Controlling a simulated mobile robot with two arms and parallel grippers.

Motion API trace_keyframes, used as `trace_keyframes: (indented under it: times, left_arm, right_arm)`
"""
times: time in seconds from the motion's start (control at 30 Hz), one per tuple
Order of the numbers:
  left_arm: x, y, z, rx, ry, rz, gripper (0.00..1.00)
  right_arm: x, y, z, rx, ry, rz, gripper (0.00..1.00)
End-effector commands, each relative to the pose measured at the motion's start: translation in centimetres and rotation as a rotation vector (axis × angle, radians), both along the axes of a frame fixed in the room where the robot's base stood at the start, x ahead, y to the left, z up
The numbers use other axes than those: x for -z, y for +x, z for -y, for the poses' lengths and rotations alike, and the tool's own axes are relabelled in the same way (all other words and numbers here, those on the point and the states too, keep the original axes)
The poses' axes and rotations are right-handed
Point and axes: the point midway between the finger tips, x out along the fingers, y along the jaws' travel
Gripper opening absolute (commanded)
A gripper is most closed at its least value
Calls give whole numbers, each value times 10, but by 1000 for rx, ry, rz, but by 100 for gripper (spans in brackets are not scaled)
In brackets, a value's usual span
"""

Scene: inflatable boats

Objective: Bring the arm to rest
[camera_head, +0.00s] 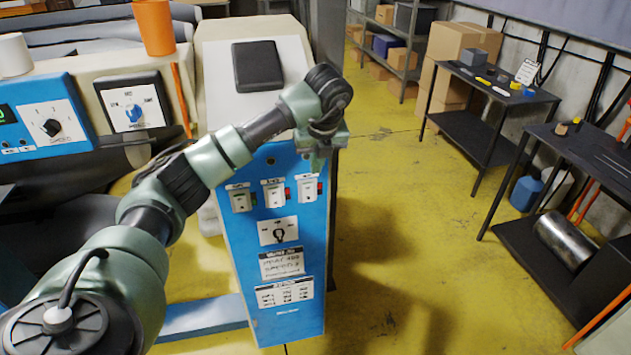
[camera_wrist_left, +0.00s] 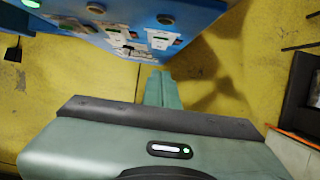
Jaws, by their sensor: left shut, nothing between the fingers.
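My left arm reaches in from the lower left in the head view. My left gripper (camera_head: 318,158) hangs in front of the upper right part of the blue control cabinet (camera_head: 294,230). Its fingers are shut with nothing between them. In the left wrist view the shut fingers (camera_wrist_left: 162,90) point away, with the cabinet's blue face (camera_wrist_left: 185,14) above them and yellow floor beyond. I cannot tell from these views whether the gripper touches the cabinet. My right gripper is not in view.
A panel with an orange cup (camera_head: 154,27) and a blue dial box (camera_head: 48,118) stands at left. Dark tables (camera_head: 484,100) with tools line the right wall. Boxes and shelves (camera_head: 402,50) stand at the back. The yellow floor (camera_head: 390,200) right of the cabinet is clear.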

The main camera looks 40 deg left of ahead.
Motion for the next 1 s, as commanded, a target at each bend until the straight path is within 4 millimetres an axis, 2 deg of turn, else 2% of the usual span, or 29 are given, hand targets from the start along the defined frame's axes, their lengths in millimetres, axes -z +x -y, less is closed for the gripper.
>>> trace_keyframes:
  times: [0.23, 0.7, 0.77, 0.87, 0.97, 1.0]
  left_arm:
    - [-8, -1, 1, 0, 0, -1, 0]
    - [-4, -1, 3, 6, -8, -4, 0]
    - [5, 1, 10, 25, -35, -13, 0]
    - [38, 4, 38, 97, -142, -40, 0]
    - [86, 5, 87, 196, -336, -66, 0]
    - [106, 5, 111, 234, -435, -70, 0]
  right_arm:
    - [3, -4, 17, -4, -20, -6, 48]
    - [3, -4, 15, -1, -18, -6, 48]
    - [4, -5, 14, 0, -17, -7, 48]
    - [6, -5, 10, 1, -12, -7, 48]
    - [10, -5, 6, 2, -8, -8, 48]
    - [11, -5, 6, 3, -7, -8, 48]
